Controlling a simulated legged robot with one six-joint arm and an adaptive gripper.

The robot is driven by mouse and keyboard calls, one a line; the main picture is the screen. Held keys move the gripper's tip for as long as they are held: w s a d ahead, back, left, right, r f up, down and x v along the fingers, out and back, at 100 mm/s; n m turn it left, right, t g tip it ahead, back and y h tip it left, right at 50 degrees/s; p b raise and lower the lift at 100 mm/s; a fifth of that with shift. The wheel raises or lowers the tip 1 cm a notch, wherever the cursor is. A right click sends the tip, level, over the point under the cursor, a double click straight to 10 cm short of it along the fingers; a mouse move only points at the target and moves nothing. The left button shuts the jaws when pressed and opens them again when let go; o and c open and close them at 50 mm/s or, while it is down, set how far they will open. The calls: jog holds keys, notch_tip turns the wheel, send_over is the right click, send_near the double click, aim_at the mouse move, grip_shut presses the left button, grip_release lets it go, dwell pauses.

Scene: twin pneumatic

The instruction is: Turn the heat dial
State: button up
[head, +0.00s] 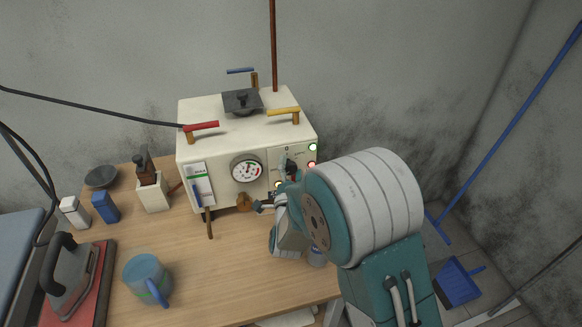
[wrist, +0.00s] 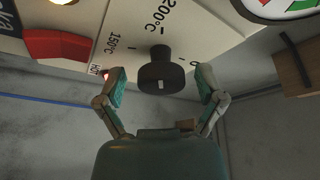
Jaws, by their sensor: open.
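The heat dial (wrist: 160,74) is a black round knob with a white mark, on a white panel printed 0, 150°C and 200°C in the wrist view. My gripper (wrist: 162,84) is open, with one finger on each side of the dial. Visible gaps separate both fingers from the knob, and nothing is held. In the head view the white machine (head: 225,140) stands on the table against the wall. My arm reaches to the right part of its front panel and mostly hides the dial and fingertips there.
A pressure gauge (head: 247,169) sits left of my arm. Red (head: 205,126) and yellow (head: 283,111) handles top the machine. A blue mug (head: 147,278), an iron (head: 68,275) and small bottles stand on the left of the table (head: 215,285). A red switch (wrist: 56,46) is near the dial.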

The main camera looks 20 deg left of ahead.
jog(key=c, duration=1.1)
jog(key=shift+c, duration=0.2)
jog(key=shift+m, duration=0.3)
jog(key=shift+m, duration=0.3)
jog(key=shift+d, duration=0.1)
jog(key=o, duration=1.1)
jog(key=shift+o, duration=0.2)
